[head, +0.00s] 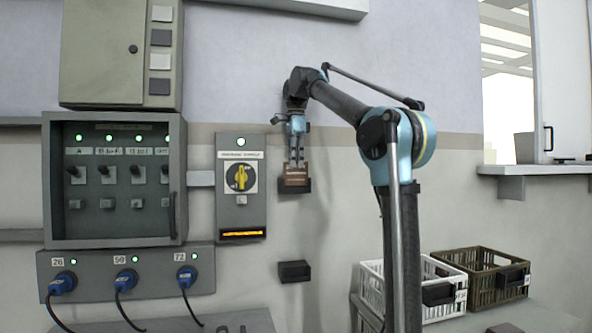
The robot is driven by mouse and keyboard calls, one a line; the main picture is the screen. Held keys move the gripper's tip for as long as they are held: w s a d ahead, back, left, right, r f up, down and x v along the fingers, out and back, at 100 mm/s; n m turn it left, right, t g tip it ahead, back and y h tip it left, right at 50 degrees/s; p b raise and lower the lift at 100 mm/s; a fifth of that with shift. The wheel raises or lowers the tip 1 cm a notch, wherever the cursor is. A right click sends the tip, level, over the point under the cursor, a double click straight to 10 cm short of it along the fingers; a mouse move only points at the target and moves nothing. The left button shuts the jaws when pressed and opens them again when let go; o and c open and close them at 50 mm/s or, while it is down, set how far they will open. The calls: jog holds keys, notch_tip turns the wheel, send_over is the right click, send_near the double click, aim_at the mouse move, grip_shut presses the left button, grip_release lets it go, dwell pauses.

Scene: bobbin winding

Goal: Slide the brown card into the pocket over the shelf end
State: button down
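The brown card (296,174) is upright in front of the wall, with pale lettering on its face. My gripper (296,162) points down at its top edge, and its fingers appear closed on the card. The card's lower edge meets the upper dark wall pocket (294,187). I cannot tell whether it is inside the pocket or just in front of it. A second dark pocket (294,271) is lower on the wall, with nothing visible in it. Which pocket is over the shelf end is not clear from this view.
A grey box with a yellow rotary switch (240,178) is left of the card. Blue plugs (126,281) with hanging cables are below left. A white crate (372,290) and a brown crate (455,258) stand at the right. A wall ledge (530,170) is far right.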

jog(key=shift+r, duration=2.6)
